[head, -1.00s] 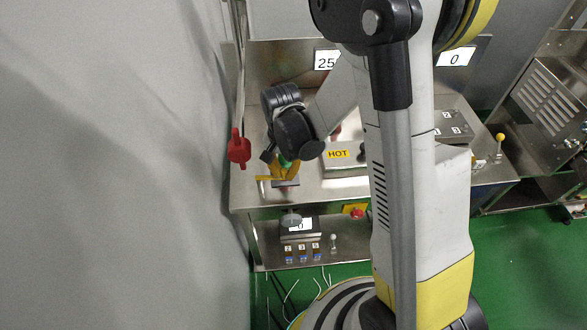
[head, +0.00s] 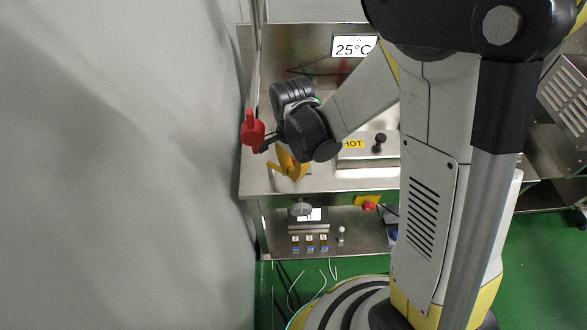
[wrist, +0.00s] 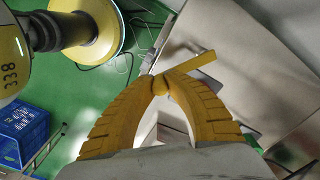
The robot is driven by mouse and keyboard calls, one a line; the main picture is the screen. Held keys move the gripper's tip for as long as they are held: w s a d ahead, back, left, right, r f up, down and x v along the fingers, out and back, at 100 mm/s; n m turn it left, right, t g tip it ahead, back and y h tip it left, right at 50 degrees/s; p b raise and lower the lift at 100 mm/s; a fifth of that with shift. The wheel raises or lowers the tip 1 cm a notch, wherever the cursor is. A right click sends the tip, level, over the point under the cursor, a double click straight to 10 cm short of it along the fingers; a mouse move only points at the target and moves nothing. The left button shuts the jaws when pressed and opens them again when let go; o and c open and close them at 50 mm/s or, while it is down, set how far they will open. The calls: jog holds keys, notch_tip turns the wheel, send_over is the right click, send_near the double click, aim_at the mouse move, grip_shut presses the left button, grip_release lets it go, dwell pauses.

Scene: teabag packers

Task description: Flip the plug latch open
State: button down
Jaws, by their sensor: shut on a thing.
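My gripper (wrist: 160,88) has yellow ribbed fingers that curve together at their tips. In the wrist view the tips are shut on a slim yellow bar (wrist: 194,64), likely the plug latch, which sticks out to the upper right. In the head view my gripper (head: 290,172) is low over the front left part of the steel table (head: 350,186). The yellow bar (head: 272,167) shows there just left of the fingers. The dark wrist hides part of the fingers, and whatever the bar joins is hard to make out.
A red knob-like part (head: 252,131) is close to the left of my wrist, by the grey wall (head: 120,180). A box with a HOT label (head: 354,144) stands right of my gripper. A small control panel (head: 310,240) is on the lower shelf. A blue crate (wrist: 22,132) is on the green floor.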

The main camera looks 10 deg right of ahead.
dwell(0.3)
jog(key=c, duration=1.4)
grip_release()
jog(key=shift+o, duration=0.2)
